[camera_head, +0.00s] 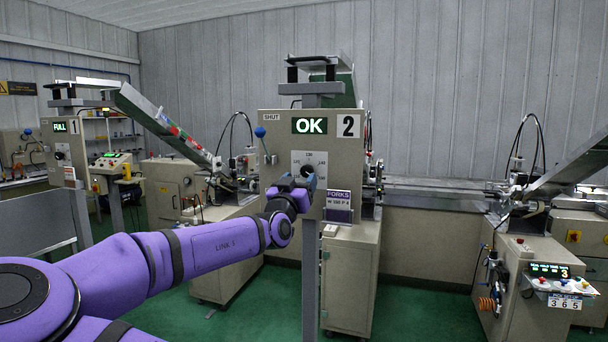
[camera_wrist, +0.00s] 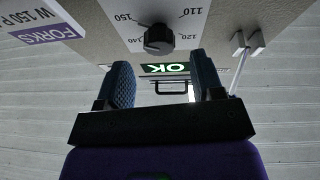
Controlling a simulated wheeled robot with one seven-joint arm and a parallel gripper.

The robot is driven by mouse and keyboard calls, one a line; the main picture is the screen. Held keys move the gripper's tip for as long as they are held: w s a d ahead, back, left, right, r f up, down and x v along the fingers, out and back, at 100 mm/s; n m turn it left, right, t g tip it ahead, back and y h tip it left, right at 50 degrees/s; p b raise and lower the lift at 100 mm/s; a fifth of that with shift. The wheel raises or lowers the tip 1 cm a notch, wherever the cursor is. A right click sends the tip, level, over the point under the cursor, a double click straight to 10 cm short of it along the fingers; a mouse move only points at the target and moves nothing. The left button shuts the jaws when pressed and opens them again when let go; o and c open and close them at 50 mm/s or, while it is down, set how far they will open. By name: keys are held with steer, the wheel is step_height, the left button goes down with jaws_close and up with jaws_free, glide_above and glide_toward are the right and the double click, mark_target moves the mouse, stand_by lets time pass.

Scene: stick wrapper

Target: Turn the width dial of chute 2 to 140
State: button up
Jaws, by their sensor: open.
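The chute 2 panel (camera_head: 276,147) is a beige box with a green OK display (camera_head: 309,125) and a "2" plate (camera_head: 348,126). Its width dial (camera_head: 307,170) is a dark round knob on a white scale plate, partly behind my gripper (camera_head: 303,183). In the wrist view, upside down, the black dial (camera_wrist: 158,39) has scale numbers around it, with 150 and 110 readable; its pointer setting cannot be read. My gripper (camera_wrist: 164,77) is open, its two dark blue fingers apart and empty. The dial appears beyond the fingertips, roughly between them in the picture.
A lever with a blue ball (camera_head: 260,132) stands at the panel's left side, by the SHUT label. A purple and white FORKS label (camera_head: 338,206) is right of my gripper. Chute 1's panel (camera_head: 64,150) reads FULL at far left. A console (camera_head: 549,271) stands at right.

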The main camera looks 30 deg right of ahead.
mark_target(306, 172)
steer(key=shift+x, duration=2)
steer(key=c, duration=0.9)
